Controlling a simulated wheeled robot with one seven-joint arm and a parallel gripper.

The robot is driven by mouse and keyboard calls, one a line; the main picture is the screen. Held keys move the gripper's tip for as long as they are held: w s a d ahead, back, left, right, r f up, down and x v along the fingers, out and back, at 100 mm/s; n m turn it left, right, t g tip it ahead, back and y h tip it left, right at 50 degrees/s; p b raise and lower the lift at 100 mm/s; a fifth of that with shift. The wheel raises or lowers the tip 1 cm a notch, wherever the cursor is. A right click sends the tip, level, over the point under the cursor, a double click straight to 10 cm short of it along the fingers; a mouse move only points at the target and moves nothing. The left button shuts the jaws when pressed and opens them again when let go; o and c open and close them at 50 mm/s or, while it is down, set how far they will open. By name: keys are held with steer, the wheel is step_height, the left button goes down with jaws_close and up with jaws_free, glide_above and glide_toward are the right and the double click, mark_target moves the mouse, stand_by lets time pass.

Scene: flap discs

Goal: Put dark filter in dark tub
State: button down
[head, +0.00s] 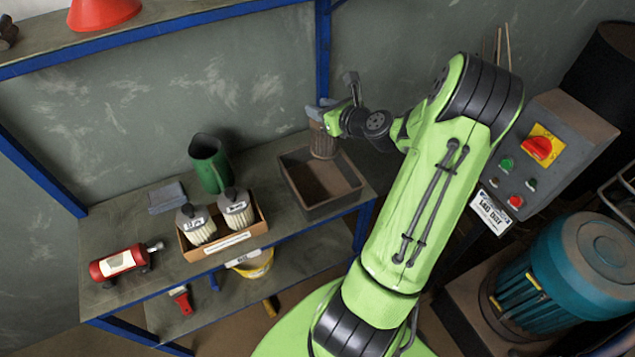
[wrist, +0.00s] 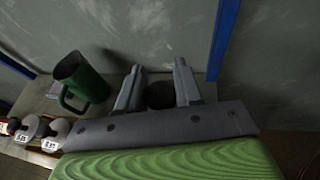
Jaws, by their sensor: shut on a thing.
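The dark filter (head: 323,145) is a brownish cylinder held upright under my gripper (head: 322,108). My gripper is shut on its top end; in the wrist view the dark round top of the filter (wrist: 160,95) sits between the two fingers (wrist: 158,88). The dark tub (head: 318,207) is an open rectangular bin on the right end of the bench. The filter's lower end overlaps the tub's back part in the head view; I cannot tell whether it is inside or above it. The tub does not show in the wrist view.
Left of the tub, a cardboard box (head: 225,243) holds two pale filters (head: 198,226). A green jug (head: 209,165) stands behind it, also in the wrist view (wrist: 82,78). A grey cloth (head: 166,197) and a red tool (head: 120,262) lie further left. A blue post (head: 322,50) rises behind my gripper.

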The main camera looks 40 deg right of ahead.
steer(key=shift+w+d+f+b, duration=0.2)
steer(key=shift+w+f+b, duration=0.05)
steer(key=shift+f, duration=0.35)
steer(key=shift+w+d+f+b, duration=0.15)
steer(key=shift+w+f+b, duration=0.1)
steer(key=shift+f, duration=0.35)
step_height(320, 180, down, 9)
steer(key=b, duration=0.4)
steer(key=shift+s, duration=0.1)
steer(key=c, duration=0.8)
jaws_free()
steer(key=shift+f, duration=0.1)
steer(key=shift+o, duration=0.2)
